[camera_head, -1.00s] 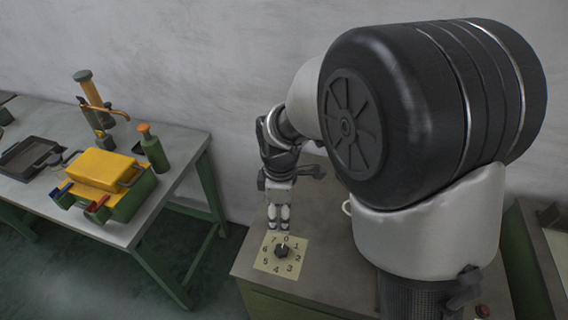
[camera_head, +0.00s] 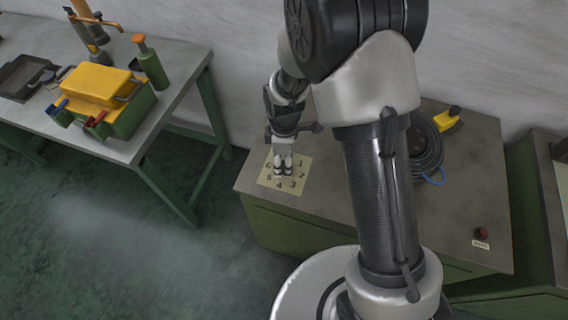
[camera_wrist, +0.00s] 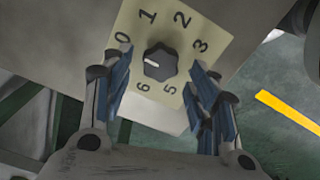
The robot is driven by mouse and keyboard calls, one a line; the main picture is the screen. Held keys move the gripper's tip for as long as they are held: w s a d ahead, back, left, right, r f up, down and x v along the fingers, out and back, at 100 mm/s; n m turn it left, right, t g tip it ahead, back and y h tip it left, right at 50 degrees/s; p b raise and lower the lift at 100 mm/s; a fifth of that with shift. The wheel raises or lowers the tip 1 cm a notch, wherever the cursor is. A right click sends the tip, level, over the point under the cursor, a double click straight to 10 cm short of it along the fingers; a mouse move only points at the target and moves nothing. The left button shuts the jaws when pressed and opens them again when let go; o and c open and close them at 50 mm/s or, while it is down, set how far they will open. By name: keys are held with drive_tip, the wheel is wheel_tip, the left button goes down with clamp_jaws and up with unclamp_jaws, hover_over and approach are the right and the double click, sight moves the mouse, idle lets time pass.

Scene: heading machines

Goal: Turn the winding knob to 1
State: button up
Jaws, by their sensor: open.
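The winding knob (camera_wrist: 160,62) is dark and lobed, with a white pointer mark. It sits on a cream dial plate (camera_wrist: 172,30) with black numbers. In the wrist view the mark points left, to the side where 0 is printed; the exact number it meets is unclear. My gripper (camera_wrist: 159,72) is open, one finger on each side of the knob, with visible gaps. The fingers cover the plate where 7 and 4 belong. In the head view my gripper (camera_head: 284,172) is over the dial plate (camera_head: 297,187) and hides the knob.
The dial lies on a grey-topped green cabinet (camera_head: 330,205). To the right are a coiled dark cable (camera_head: 426,150), a yellow item (camera_head: 447,120) and a red button (camera_head: 481,233). A separate bench (camera_head: 170,100) at the left holds a yellow-and-green box (camera_head: 100,88).

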drive_tip(key=shift+f, duration=0.85)
drive_tip(key=c, duration=1.1)
drive_tip(key=shift+o, duration=0.2)
drive_tip(key=shift+m, duration=0.4)
drive_tip(key=m, duration=0.3)
drive_tip(key=shift+w+d+m, duration=0.1)
drive_tip(key=shift+m, duration=2.4)
